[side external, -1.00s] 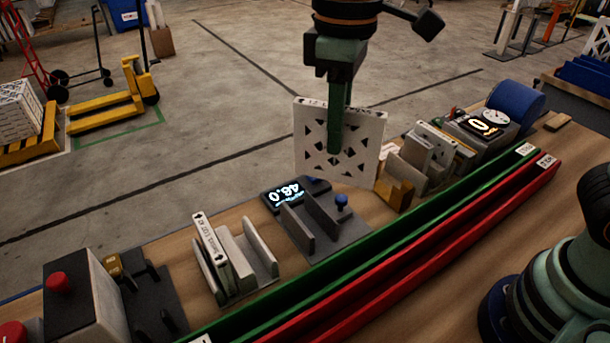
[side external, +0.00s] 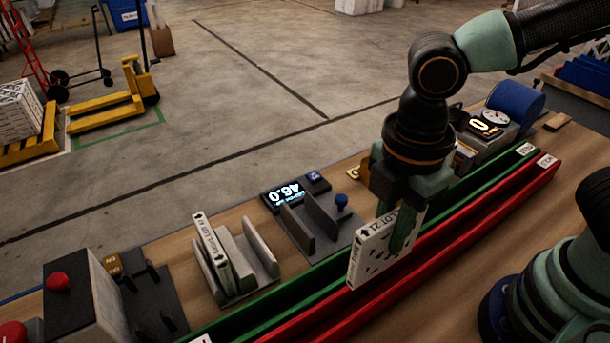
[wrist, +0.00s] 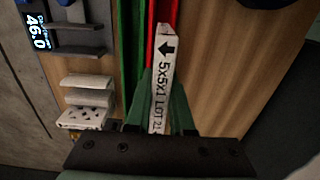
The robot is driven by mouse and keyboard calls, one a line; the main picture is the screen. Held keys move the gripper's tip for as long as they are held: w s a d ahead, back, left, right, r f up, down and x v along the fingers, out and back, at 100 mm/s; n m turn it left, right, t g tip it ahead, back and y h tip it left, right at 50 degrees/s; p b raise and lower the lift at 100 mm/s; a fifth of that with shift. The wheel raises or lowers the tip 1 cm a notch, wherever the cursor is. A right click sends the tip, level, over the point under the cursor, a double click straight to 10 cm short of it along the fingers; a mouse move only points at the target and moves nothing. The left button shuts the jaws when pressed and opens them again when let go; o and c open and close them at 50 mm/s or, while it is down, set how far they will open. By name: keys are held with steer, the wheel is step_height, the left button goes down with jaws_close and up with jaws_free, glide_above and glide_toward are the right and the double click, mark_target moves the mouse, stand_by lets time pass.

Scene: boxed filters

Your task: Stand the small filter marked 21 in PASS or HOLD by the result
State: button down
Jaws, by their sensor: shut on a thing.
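The white filter (side external: 368,262) reads LOT 21 along its top edge. In the wrist view the same filter (wrist: 161,60) shows an arrow and "5x5x1 LOT 21". My gripper (side external: 400,232) is shut on it, a finger on each broad face. It is upright, above the red channel (side external: 500,202) and lined up lengthwise with it; whether it touches cannot be told. The green channel (side external: 290,287) runs beside the red one, on the far side. Small white labels sit at the channel ends. The tester (side external: 283,194) has a lit display reading 46.0, and its slot stands empty.
A grey rack (side external: 258,250) holding an upright white filter (side external: 212,250) stands left of the tester. A control box with a red button (side external: 58,281) is at far left. My arm hides the middle.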

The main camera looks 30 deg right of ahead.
step_height(320, 180, down, 11)
steer(key=shift+f, duration=0.1)
stand_by(0.4)
steer(key=shift+f, duration=0.2)
steer(key=c, duration=0.8)
jaws_free()
